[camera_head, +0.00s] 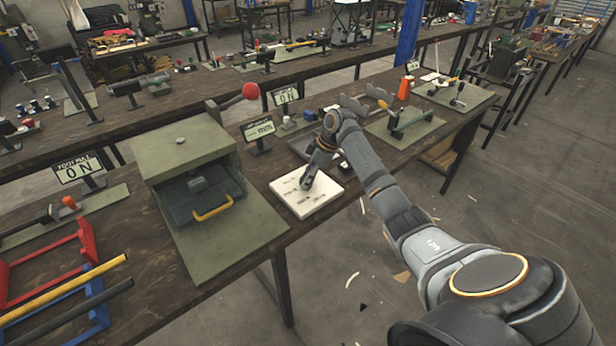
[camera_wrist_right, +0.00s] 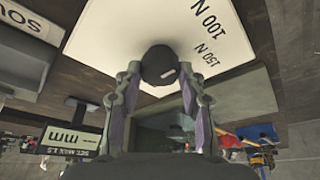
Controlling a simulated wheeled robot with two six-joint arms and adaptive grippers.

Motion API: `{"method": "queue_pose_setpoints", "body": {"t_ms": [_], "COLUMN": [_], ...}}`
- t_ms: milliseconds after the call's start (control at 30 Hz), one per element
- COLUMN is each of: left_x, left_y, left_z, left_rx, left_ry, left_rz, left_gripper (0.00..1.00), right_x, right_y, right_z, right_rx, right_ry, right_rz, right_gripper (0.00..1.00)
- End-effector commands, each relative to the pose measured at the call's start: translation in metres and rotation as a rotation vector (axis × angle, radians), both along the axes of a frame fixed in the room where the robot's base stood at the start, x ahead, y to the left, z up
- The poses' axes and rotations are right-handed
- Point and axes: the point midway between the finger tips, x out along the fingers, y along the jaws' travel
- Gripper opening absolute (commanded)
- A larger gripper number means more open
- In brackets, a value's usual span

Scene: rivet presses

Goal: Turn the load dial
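The load dial is a white square plate (camera_head: 323,198) with printed marks, at the near edge of the bench in the head view. In the wrist view the white plate (camera_wrist_right: 228,22) shows upside-down labels "100 N" and "150 N". My right gripper (camera_head: 306,184) reaches down over the plate. In the wrist view its fingers (camera_wrist_right: 161,76) are apart, one on each side of the knob; a firm grip does not show. The gripper hides the knob in the head view. My left gripper is not in view.
A green box press (camera_head: 185,150) with a yellow-handled drawer (camera_head: 212,208) stands left of the dial. A small sign (camera_head: 260,130) stands behind it. A green mat with a tool (camera_head: 408,122) lies to the right. Red and blue racks (camera_head: 85,262) are at the lower left.

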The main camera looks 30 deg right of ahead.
Motion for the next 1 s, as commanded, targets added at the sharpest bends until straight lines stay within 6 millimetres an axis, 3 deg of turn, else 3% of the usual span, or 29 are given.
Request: {"method": "queue_pose_setpoints", "body": {"t_ms": [33, 167, 467, 1000], "left_x": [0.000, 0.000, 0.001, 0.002], "left_y": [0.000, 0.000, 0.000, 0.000], "left_z": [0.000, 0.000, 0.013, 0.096], "left_rx": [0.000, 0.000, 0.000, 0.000], "left_ry": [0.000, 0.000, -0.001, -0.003], "left_rz": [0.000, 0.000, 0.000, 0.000], "left_gripper": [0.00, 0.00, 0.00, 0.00], "right_x": [0.000, 0.000, -0.001, -0.002], "right_y": [0.000, 0.000, 0.001, 0.004], "right_z": [0.000, 0.000, 0.003, 0.008], "right_rx": [0.001, 0.001, 0.000, 0.003], "right_ry": [0.001, 0.001, 0.002, 0.003], "right_rz": [0.000, 0.001, -0.043, -0.460], "right_gripper": [0.25, 0.09, 0.09, 0.09]}}
